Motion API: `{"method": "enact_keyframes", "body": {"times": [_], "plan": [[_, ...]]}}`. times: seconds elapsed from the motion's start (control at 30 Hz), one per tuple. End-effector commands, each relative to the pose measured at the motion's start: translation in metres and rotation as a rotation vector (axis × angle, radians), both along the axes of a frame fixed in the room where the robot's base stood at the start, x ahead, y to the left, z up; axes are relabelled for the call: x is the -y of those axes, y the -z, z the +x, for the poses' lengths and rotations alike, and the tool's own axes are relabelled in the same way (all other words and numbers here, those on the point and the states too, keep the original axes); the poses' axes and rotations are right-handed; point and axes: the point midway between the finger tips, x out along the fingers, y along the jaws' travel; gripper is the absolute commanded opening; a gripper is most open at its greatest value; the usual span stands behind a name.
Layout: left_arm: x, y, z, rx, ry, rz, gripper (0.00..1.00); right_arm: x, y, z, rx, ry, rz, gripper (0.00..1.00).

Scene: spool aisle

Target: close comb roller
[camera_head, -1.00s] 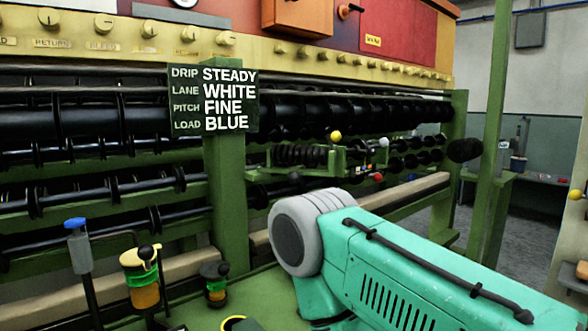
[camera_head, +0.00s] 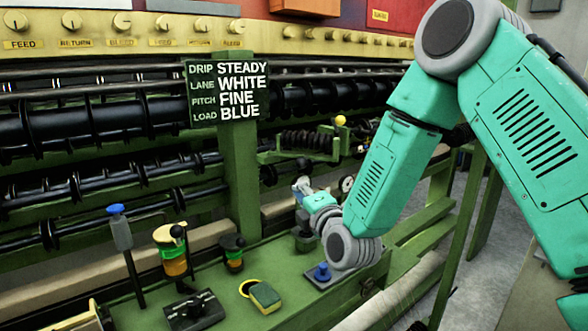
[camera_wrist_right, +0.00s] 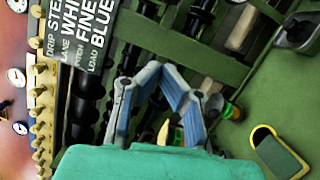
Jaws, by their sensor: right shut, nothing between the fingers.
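A ribbed black roller (camera_head: 303,139) sits in a green bracket (camera_head: 290,156) on the machine, right of the sign post. I take it for the comb roller, but cannot tell for sure. A yellow ball knob (camera_head: 340,120) stands at its right end. My right gripper (camera_head: 301,184) is below and in front of this roller, apart from it, over the green bench. In the right wrist view my right gripper's blue-grey fingers (camera_wrist_right: 161,72) are shut with nothing between them. My right forearm hides part of the machine to the right. My left gripper is not in view.
A sign (camera_head: 228,91) reads steady, white, fine, blue. On the green bench stand a blue-topped lever (camera_head: 121,232), two banded jars (camera_head: 171,252) (camera_head: 233,252), a sponge (camera_head: 265,297) and a blue knob (camera_head: 322,272). Long black rollers (camera_head: 90,123) fill the left.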

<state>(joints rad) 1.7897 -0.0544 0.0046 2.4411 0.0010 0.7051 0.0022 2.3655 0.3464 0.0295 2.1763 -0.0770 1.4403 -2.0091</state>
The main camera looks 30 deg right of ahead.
Motion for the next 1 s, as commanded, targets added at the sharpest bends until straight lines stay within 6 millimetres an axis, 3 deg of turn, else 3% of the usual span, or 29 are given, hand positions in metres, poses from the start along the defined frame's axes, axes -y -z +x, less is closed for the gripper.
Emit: {"method": "enact_keyframes", "body": {"times": [0.17, 0.53, 0.73, 1.0], "plan": [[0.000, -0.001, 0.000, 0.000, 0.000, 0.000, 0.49, 0.003, -0.001, 0.022, 0.002, 0.002, -0.001, 0.00], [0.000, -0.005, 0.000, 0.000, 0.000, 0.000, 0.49, 0.015, -0.005, 0.098, 0.000, 0.002, 0.000, 0.00], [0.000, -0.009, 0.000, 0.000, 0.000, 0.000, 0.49, 0.045, -0.011, 0.096, -0.001, 0.002, 0.002, 0.00], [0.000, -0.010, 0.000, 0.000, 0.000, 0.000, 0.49, 0.053, -0.012, 0.098, -0.003, -0.001, -0.003, 0.00]]}}
